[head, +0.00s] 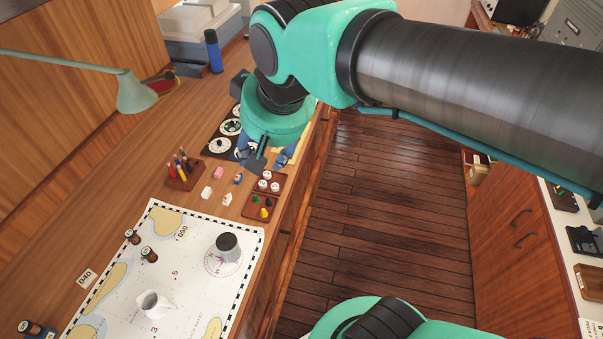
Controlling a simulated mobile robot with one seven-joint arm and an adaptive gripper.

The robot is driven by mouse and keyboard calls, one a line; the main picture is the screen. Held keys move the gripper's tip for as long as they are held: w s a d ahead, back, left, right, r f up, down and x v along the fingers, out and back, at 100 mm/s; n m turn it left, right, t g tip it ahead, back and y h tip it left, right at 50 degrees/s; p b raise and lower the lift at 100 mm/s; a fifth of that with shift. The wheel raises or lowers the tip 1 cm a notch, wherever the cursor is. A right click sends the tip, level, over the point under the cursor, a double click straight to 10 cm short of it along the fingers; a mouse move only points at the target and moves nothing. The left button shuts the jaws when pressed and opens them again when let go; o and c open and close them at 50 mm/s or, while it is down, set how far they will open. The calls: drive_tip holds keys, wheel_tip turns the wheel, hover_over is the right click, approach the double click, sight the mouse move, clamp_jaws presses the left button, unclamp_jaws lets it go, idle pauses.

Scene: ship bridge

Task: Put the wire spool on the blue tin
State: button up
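My gripper (264,160) hangs over the right edge of the wooden counter, beside the black dial panel. Its blue fingers look spread apart, and I see nothing held between them. What lies directly under it is largely hidden by the gripper and arm. I cannot clearly make out the wire spool or the blue tin. A small blue-and-white piece (238,179) stands just below the gripper in the picture, too small to identify. Small dark cylinders with brown bands (149,254) stand on the chart's left part; similar dark ones (31,328) with some blue are at the lower left corner.
A chart (190,222) carries a dark-topped cup (227,246) and a white jug (154,304). A pencil holder (185,172), small blocks and wooden trays (262,207) crowd the counter. A green lamp (135,92) overhangs the left. Open floor lies right.

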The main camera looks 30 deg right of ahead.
drive_tip(key=s+d+f, duration=0.3)
drive_tip(key=s+d, duration=0.1)
drive_tip(key=s, duration=0.3)
drive_tip(key=shift+s+d+f+t+h, duration=0.3)
drive_tip(key=shift+s+d+f, duration=0.05)
drive_tip(key=shift+s+d, duration=0.05)
wheel_tip(320, 180, down, 14)
drive_tip(key=b, duration=1.4)
drive_tip(key=shift+f, duration=0.2)
